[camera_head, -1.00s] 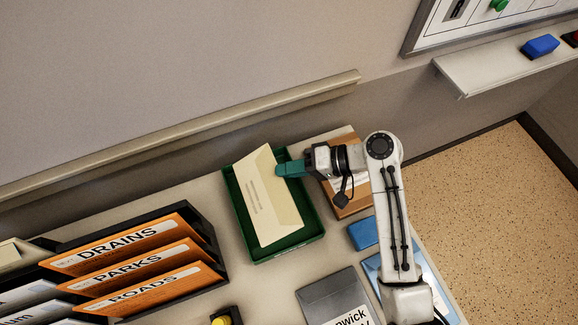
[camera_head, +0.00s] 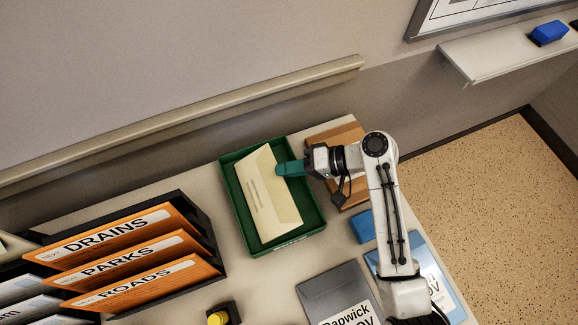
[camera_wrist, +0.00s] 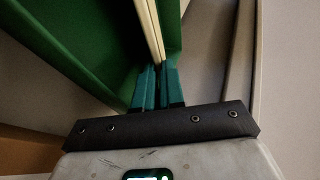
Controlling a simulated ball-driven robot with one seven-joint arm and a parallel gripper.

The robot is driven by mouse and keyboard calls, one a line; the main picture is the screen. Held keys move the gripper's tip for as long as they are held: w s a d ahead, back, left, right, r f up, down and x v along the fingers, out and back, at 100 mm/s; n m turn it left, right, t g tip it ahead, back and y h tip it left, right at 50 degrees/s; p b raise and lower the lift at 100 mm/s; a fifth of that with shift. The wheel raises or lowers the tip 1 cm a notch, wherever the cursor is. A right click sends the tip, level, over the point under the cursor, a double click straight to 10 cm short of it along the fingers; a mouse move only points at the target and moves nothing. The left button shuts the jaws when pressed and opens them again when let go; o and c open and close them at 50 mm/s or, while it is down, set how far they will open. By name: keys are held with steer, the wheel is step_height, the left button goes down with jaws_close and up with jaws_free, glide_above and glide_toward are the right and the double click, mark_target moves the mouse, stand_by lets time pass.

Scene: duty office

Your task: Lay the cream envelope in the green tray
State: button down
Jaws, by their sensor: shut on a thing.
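The cream envelope (camera_head: 268,200) is in my gripper (camera_head: 283,170), which is shut on its upper right edge. In the head view the envelope lies over the inside of the green tray (camera_head: 312,222), within its rim. In the wrist view the envelope (camera_wrist: 152,28) stands edge-on between the teal fingers (camera_wrist: 158,88), with the green tray's wall (camera_wrist: 60,50) beside it. I cannot tell whether its lower edge touches the tray floor.
A brown box (camera_head: 345,192) lies right of the tray. A blue block (camera_head: 362,227) and a grey folder (camera_head: 335,285) lie in front. The wall rail (camera_head: 200,120) runs behind.

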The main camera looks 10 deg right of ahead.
steer(key=c, duration=1.2)
jaws_free()
steer(key=shift+o, duration=0.2)
steer(key=shift+d, duration=0.1)
steer(key=v, duration=1)
steer(key=shift+s+d+r+b, duration=0.1)
steer(key=shift+d+r+b, duration=0.05)
steer(key=shift+d+b, duration=0.2)
